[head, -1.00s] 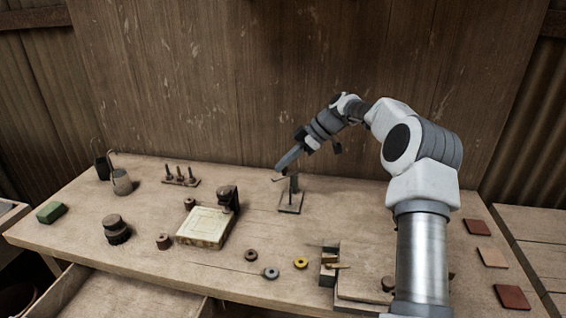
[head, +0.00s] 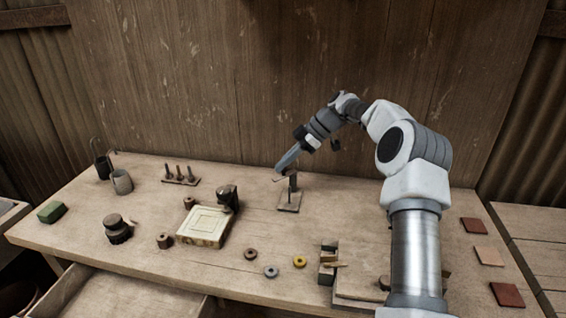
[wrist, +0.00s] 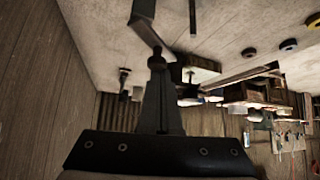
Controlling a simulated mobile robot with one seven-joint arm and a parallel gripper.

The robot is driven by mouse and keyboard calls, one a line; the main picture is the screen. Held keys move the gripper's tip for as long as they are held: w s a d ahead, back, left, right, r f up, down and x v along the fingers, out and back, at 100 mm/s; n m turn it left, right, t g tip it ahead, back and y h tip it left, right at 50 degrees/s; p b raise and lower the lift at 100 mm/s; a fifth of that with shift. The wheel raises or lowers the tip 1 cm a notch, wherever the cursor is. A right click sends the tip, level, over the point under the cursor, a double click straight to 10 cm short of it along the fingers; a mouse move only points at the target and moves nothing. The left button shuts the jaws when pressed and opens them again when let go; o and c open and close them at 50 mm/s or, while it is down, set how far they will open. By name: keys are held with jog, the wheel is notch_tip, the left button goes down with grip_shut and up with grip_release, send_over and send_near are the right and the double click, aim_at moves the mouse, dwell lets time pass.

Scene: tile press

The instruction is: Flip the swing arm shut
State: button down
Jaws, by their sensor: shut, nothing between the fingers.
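The swing arm (head: 279,180) looks like a thin bar reaching left from a dark upright post (head: 293,183). The post stands on a small square base plate (head: 289,201) at the back middle of the bench. My gripper (head: 279,169) is shut and empty, pointing down and left, with its tip just above the bar. In the wrist view my gripper (wrist: 157,62) is shut, and the grey bar (wrist: 150,37) reaches close to its tip. I cannot tell whether they touch. The bar's joint at the post is too small to make out.
A rack of pegs (head: 180,176) is farther left. Several rings lie in front, including a yellow one (head: 300,262). The wooden wall stands close behind; bench around the stand is clear.

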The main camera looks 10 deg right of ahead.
jog(key=shift+s+d+n+g+p, duration=0.25)
jog(key=shift+n+g+p, duration=0.35)
jog(key=shift+n+p, duration=0.1)
dwell(1.9)
jog(key=shift+w+d+r+p, duration=0.1)
jog(key=shift+w+p, duration=0.1)
jog(key=shift+p, duration=0.3)
